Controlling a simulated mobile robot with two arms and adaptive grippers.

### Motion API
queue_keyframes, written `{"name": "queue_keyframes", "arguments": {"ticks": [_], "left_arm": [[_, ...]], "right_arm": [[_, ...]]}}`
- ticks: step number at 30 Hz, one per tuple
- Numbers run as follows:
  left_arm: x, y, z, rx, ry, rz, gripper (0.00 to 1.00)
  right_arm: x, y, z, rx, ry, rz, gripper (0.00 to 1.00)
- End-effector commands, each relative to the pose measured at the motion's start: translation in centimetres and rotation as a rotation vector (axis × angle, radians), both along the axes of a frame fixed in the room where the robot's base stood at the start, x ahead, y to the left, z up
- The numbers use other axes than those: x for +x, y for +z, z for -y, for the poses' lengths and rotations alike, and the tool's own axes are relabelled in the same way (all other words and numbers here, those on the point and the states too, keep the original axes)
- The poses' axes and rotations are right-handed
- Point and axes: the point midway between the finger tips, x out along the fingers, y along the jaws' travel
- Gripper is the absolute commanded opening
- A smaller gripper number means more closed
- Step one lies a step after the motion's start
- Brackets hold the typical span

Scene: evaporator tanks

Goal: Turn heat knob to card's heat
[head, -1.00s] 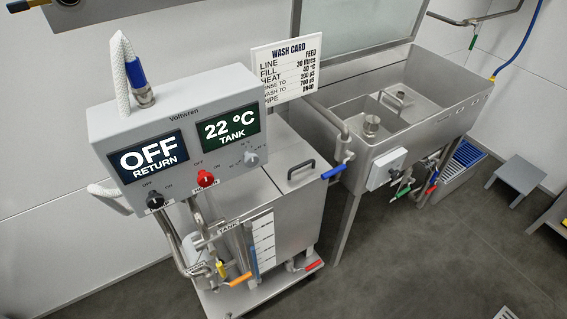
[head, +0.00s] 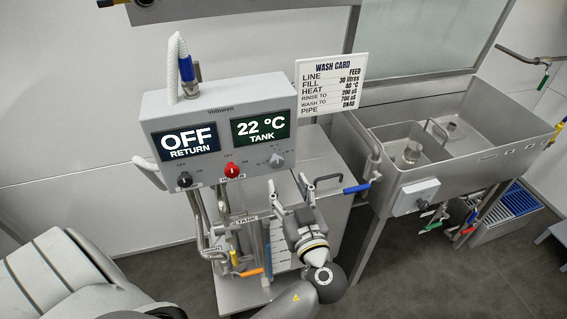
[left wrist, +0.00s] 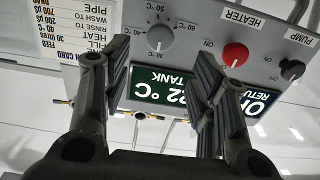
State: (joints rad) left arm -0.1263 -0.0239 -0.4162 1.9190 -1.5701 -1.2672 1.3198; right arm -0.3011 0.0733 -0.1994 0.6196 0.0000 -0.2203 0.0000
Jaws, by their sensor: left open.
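The grey heat knob (head: 276,160) is at the right of the control box's (head: 219,107) front. It also shows in the left wrist view (left wrist: 159,38), inside a ring of temperature marks; its exact setting is unclear. The wash card (head: 332,85) stands behind the box; its HEAT line seems to read 40 °C, though small. My left gripper (head: 311,183) is open and empty, below and right of the knob in the head view. In the left wrist view its fingers (left wrist: 160,65) stand apart, with the knob seen between and beyond them, not touched. My right gripper is not in view.
The red heater knob (head: 232,170) and black pump knob (head: 185,180) sit left of the heat knob. A blue-handled valve (head: 357,188) and steel sink (head: 450,140) are to the right.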

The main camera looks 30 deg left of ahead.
Motion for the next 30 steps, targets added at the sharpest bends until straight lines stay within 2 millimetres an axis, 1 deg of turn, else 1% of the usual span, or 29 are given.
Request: {"name": "queue_keyframes", "arguments": {"ticks": [1,3,9,12,18,26,30], "left_arm": [[0.7,0.6,-0.9,0.003,0.003,0.003,0.54],[1.6,0.6,-1.9,0.006,0.001,0.000,0.54],[4.0,0.4,-4.7,0.004,0.000,-0.002,0.54],[4.9,0.3,-5.7,0.004,0.000,-0.003,0.54],[5.7,0.0,-6.6,0.000,-0.002,-0.004,0.54],[5.7,0.0,-6.6,0.000,-0.001,-0.003,0.54],[5.7,0.0,-6.6,0.000,-0.001,-0.004,0.35]], "right_arm": [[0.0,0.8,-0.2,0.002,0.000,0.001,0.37],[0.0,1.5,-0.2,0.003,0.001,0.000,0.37],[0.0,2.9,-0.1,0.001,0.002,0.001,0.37],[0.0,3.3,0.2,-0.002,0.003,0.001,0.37],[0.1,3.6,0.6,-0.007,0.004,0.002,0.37],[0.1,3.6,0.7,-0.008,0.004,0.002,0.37],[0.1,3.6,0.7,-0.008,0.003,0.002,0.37]]}}
